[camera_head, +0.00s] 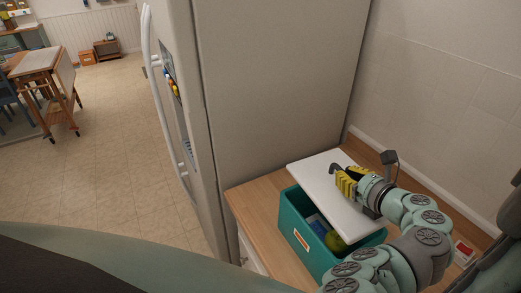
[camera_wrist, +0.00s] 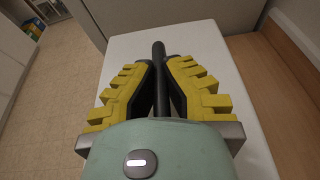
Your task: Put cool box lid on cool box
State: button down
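The cool box (camera_head: 302,236) is a teal open-topped box on the wooden counter, with a blue item and a green round item visible inside. The white cool box lid (camera_head: 318,172) lies over the right and back part of the box, shifted so the box's front left opening stays uncovered. I cannot tell whether it touches the rim. My gripper (camera_head: 343,180) is above the lid, its yellow fingers closed around the lid's dark handle. In the wrist view, the gripper (camera_wrist: 160,75) pinches the black handle bar (camera_wrist: 160,52) over the white lid (camera_wrist: 205,35).
The wooden counter (camera_head: 258,196) sits between a tall fridge (camera_head: 270,80) and a tiled wall (camera_head: 440,80). The fridge side stands close behind the lid. A small red and white item (camera_head: 464,251) lies at the right. Open floor (camera_head: 110,130) is at the left.

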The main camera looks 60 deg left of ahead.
aim_at(337, 193)
jog(key=shift+s+a+n+g, duration=0.2)
jog(key=shift+s+n+g, duration=0.3)
jog(key=shift+s+g, duration=0.1)
jog(key=shift+f+b, duration=0.35)
jog(key=shift+b, duration=0.1)
notch_tip(337, 193, down, 5)
jog(key=b, duration=0.5)
jog(key=shift+r, duration=0.15)
jog(key=shift+f, duration=0.65)
jog(key=shift+f+b, duration=0.35)
jog(key=shift+f, duration=0.15)
jog(key=c, duration=1.1)
grip_release()
jog(key=shift+o, duration=0.2)
jog(key=shift+d, duration=0.1)
jog(key=shift+d, duration=0.1)
